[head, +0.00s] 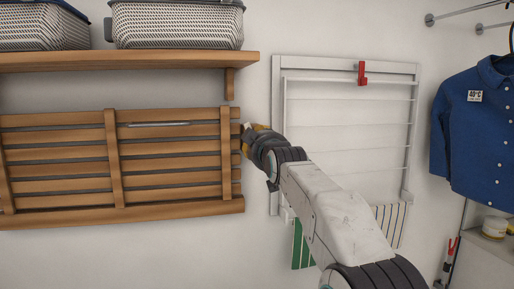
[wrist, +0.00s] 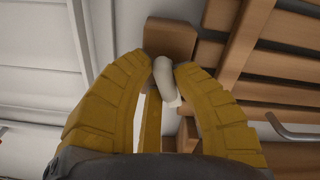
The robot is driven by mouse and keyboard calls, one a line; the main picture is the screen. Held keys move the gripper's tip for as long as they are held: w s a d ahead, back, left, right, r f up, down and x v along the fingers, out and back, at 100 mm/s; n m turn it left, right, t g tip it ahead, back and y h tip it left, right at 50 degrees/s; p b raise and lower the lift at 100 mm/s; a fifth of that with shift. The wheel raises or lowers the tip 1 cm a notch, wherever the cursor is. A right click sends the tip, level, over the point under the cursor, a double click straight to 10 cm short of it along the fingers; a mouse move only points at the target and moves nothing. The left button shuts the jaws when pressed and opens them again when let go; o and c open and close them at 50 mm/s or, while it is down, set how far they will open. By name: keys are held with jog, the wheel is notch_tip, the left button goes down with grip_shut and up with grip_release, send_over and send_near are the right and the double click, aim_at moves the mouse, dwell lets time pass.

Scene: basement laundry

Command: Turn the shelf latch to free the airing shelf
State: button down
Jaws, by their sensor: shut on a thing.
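The airing shelf, a wooden slatted panel (head: 113,155), is upright against the wall at the left in the head view. Its slats (wrist: 270,65) also show at the right of the wrist view. My gripper (head: 246,133) is at the panel's right edge. In the wrist view, my gripper's yellow fingers (wrist: 165,68) are shut on a pale rounded latch (wrist: 170,85), which lies slightly tilted between the fingertips, in front of a wooden block (wrist: 171,37). In the head view the latch is hidden by my gripper.
A wooden wall shelf (head: 130,60) with baskets (head: 178,25) is above the panel. A white drying rack (head: 345,65) with a red catch (head: 362,75) is right of my gripper, behind my arm. A blue shirt (head: 485,125) hangs at far right. A metal bar (head: 157,124) crosses the panel.

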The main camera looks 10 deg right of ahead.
jog(key=shift+m, duration=2.2)
jog(key=c, duration=1)
grip_release()
jog(key=shift+f, duration=0.1)
jog(key=shift+s, duration=0.1)
jog(key=shift+s+a, duration=0.1)
jog(key=shift+s, duration=5.75)
